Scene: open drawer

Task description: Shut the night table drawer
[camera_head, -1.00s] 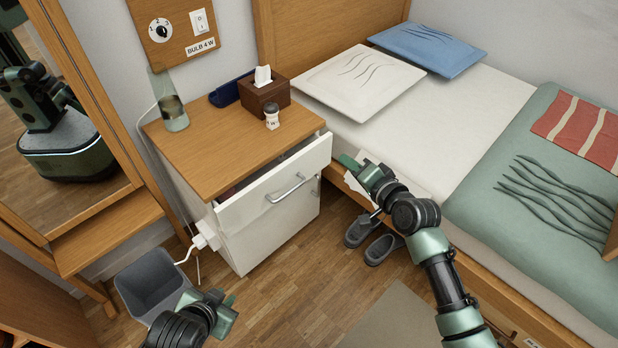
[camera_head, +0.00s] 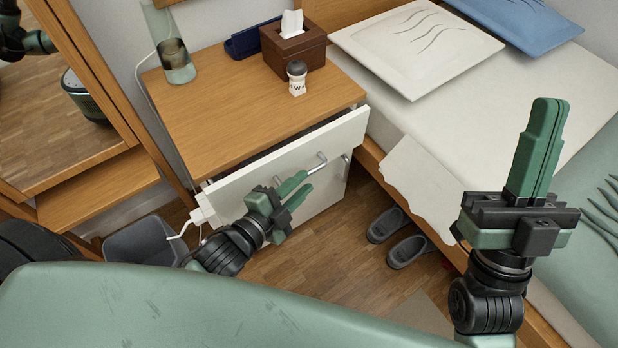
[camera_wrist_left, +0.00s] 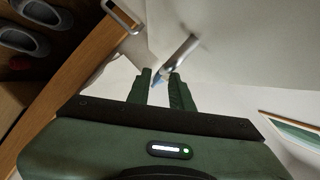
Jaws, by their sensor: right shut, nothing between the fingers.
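The night table (camera_head: 225,120) has a wooden top and a white front. Its upper drawer (camera_head: 341,134) stands partly open, with a dark gap behind its front's top edge. The drawer has a metal bar handle (camera_head: 318,162). My left gripper (camera_head: 299,187) is open in front of the drawer, its fingers pointing toward the handle. In the left wrist view, a metal handle (camera_wrist_left: 178,58) lies just beyond the open fingertips (camera_wrist_left: 160,78); I cannot tell whether they touch. My right gripper (camera_head: 544,110) is shut and empty, pointing up over the bed side, away from the drawer.
A tissue box (camera_head: 290,52), a small shaker (camera_head: 297,79) and a glass (camera_head: 176,62) stand on the night table. A grey bin (camera_head: 140,245) is at its left. The bed (camera_head: 440,130) is close on the right. Grey slippers (camera_head: 407,250) lie on the floor.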

